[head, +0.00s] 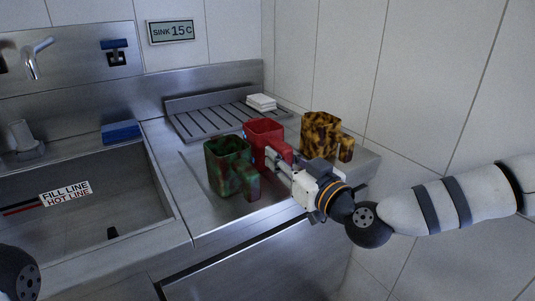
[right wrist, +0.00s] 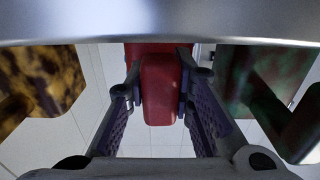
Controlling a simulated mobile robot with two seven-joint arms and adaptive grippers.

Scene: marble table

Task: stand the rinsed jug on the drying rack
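A plain red jug (head: 263,130) stands upright between a mottled green-and-red jug (head: 225,165) and a yellow-and-brown mottled jug (head: 320,135). Nothing visible marks which was rinsed. My right gripper (head: 279,165) comes in from the right at the red jug. In the right wrist view its fingers (right wrist: 160,88) press both sides of the red handle (right wrist: 160,95). I cannot tell whether the red jug's base touches the steel counter. The slatted drying rack (head: 205,122) lies behind the jugs, against the backsplash. My left gripper is out of view.
A folded white cloth stack (head: 262,102) lies on the rack's right rear; its left part is bare. The sink basin (head: 90,225) is at left, with a blue sponge (head: 121,131) at its back edge. A tiled wall (head: 420,110) rises at right.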

